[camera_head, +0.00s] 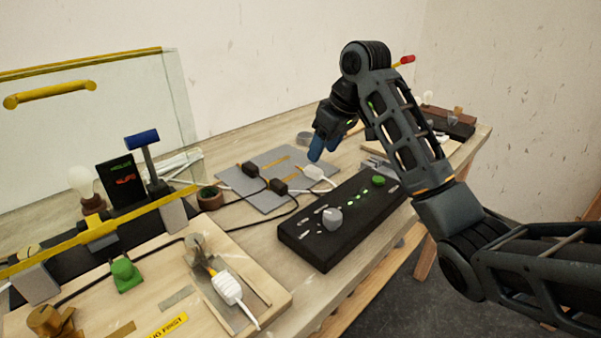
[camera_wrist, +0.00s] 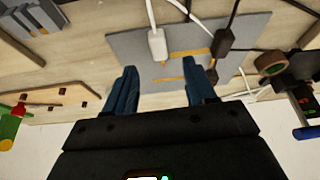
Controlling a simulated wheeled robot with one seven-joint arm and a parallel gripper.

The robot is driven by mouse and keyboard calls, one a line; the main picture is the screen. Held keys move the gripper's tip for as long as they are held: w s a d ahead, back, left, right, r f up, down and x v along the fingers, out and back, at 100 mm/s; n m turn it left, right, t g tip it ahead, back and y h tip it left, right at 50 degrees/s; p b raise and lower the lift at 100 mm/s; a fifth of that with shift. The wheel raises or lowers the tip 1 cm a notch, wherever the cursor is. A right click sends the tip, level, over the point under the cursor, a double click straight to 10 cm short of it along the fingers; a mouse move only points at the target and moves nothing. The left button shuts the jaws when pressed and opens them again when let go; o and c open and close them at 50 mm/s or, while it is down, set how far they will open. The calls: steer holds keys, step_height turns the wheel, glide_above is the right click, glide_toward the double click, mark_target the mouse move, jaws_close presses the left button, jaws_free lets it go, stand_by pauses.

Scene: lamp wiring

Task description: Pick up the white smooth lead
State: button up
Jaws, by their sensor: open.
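A white lead's plug (camera_head: 316,173) lies at the right of a grey mat (camera_head: 240,183) on the bench. In the wrist view this white plug (camera_wrist: 157,45) looks smooth, with its cord leading to the top edge. My gripper (camera_head: 322,148) has blue fingers and hangs above and behind the plug, pointing down. In the wrist view the open, empty fingers (camera_wrist: 160,78) are apart from the plug, which lies beyond them, roughly in line with the gap. Another white plug (camera_head: 228,288), with a ribbed body, sits on the wooden board at the front left.
Two dark plugs (camera_head: 250,169) (camera_head: 279,186) with black cords lie on the mat, left of the white one. A black control box (camera_head: 335,215) with a grey knob stands in front. A roll of tape (camera_head: 210,197) and a lamp stand flank the mat's left.

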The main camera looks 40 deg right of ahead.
mark_target(314, 168)
steer(key=x, duration=0.6)
steer(key=shift+w+d+f, duration=0.1)
steer(key=shift+w+f, duration=0.1)
steer(key=shift+f, duration=0.1)
steer(key=shift+c, duration=0.3)
jaws_close()
